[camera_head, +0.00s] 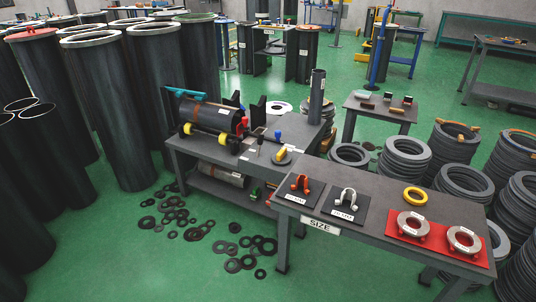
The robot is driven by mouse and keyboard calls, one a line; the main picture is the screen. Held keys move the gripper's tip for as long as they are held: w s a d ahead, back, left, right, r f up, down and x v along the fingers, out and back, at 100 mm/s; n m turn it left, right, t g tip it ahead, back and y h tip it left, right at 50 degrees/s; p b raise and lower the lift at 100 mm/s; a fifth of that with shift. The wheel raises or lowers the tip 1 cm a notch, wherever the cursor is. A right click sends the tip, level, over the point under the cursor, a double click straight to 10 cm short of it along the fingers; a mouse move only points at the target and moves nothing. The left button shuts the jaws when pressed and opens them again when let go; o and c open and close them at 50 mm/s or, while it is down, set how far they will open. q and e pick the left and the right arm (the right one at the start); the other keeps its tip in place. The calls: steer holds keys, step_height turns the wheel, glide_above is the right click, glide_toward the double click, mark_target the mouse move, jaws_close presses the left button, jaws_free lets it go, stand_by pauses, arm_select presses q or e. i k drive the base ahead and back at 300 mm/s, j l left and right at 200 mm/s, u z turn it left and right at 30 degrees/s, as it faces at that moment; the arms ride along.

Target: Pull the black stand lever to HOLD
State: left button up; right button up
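A dark flanged cylinder (207,115) lies on its side in a stand on the grey workbench (190,156). A red ring shows at its right end, with yellow and blue parts around it. A small dark upright piece (259,141) stands just right of the cylinder's end; it may be the black stand lever, but it is too small to tell. Small white labels lie on the bench near it; I cannot read the word HOLD on any of them. Neither of my grippers is in view.
A grey table (365,232) with a SIZE sign (320,227), two black pads and a red mat (440,247) stands in front, at the right. Loose black rings (192,234) lie on the green floor. Tall dark cylinders (103,110) crowd the left. Ring stacks (400,158) stand at the right.

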mark_target(260, 136)
steer(key=i+u, duration=0.1)
steer(key=i, duration=0.15)
steer(key=i+j+z, duration=0.3)
steer(key=i+j, duration=0.9)
steer(key=i, duration=0.05)
